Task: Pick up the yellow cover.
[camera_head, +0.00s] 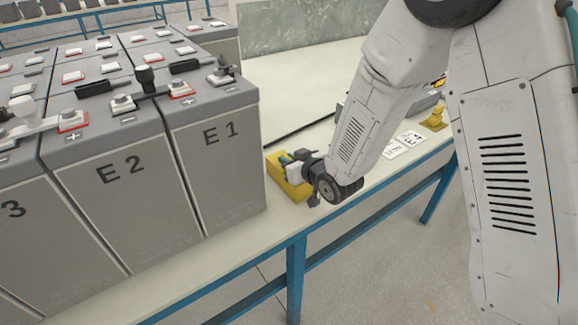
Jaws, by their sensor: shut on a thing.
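The yellow cover (285,184) is on or just above the bench top, close to the right side of the battery marked E1. My gripper (293,168) reaches it from the right and is shut on it. The wrist and fingers hide part of the cover. I cannot tell whether the cover touches the bench.
Grey batteries (208,165) with terminals and black links stand in rows at left. A smaller yellow piece (434,118) and white label cards (402,142) lie on the bench (225,245) at right. The bench has blue legs. The front edge is near my gripper.

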